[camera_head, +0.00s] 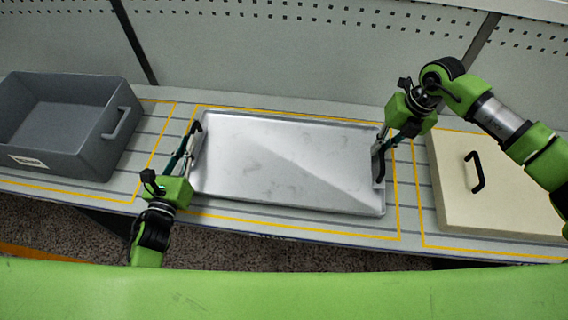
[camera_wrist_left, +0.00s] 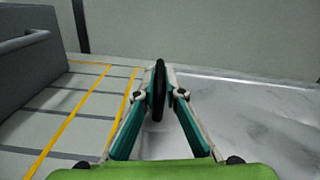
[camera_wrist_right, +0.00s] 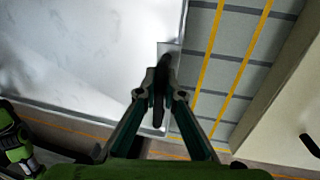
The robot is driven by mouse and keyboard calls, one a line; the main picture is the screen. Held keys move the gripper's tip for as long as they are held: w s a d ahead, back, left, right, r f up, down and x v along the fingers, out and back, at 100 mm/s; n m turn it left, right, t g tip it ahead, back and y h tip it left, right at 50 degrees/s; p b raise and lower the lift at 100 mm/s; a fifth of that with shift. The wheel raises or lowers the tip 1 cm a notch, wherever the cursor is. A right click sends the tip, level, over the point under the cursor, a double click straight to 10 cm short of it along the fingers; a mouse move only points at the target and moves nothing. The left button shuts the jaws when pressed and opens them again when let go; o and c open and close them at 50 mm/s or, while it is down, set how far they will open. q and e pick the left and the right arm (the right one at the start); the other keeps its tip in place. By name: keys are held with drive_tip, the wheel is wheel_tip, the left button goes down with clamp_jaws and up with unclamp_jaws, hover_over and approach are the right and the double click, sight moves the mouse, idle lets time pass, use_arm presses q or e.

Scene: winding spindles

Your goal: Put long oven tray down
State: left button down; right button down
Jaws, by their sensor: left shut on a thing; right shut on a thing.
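The long oven tray (camera_head: 285,160) is a flat silver metal sheet with a low rim and a black handle at each short end. It lies within the middle yellow outline on the bench, or very close above it; I cannot tell if it touches. My left gripper (camera_head: 194,140) is shut on the tray's left handle, and the black handle (camera_wrist_left: 159,90) shows between its fingers in the left wrist view. My right gripper (camera_head: 380,155) is shut on the right handle, which shows upright between the fingers in the right wrist view (camera_wrist_right: 160,95).
A grey open bin (camera_head: 97,150) with a side handle stands on the bench at the left. A cream box or lid (camera_head: 510,190) with a black handle lies at the right. A perforated grey wall (camera_head: 260,50) closes the back. Yellow lines (camera_head: 300,231) mark the bench areas.

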use_arm(q)
drive_tip(key=shift+w+a+f+b, duration=0.1)
drive_tip(key=shift+f+b, duration=0.45)
use_arm(e)
drive_tip(key=shift+f, duration=0.75)
use_arm(q)
drive_tip(key=c, duration=2.5)
unclamp_jaws()
drive_tip(key=shift+f, duration=0.25)
drive_tip(key=shift+c, duration=0.2)
use_arm(e)
drive_tip(key=c, duration=2.6)
unclamp_jaws()
drive_tip(key=shift+s+f, duration=0.1)
drive_tip(key=shift+f, duration=0.05)
use_arm(q)
drive_tip(key=o, duration=0.4)
drive_tip(key=shift+r, duration=0.1)
use_arm(e)
drive_tip(key=o, duration=0.4)
use_arm(q)
drive_tip(key=shift+o, duration=0.2)
drive_tip(key=shift+s, duration=0.2)
use_arm(e)
drive_tip(key=shift+o, duration=0.2)
drive_tip(key=shift+r, duration=0.2)
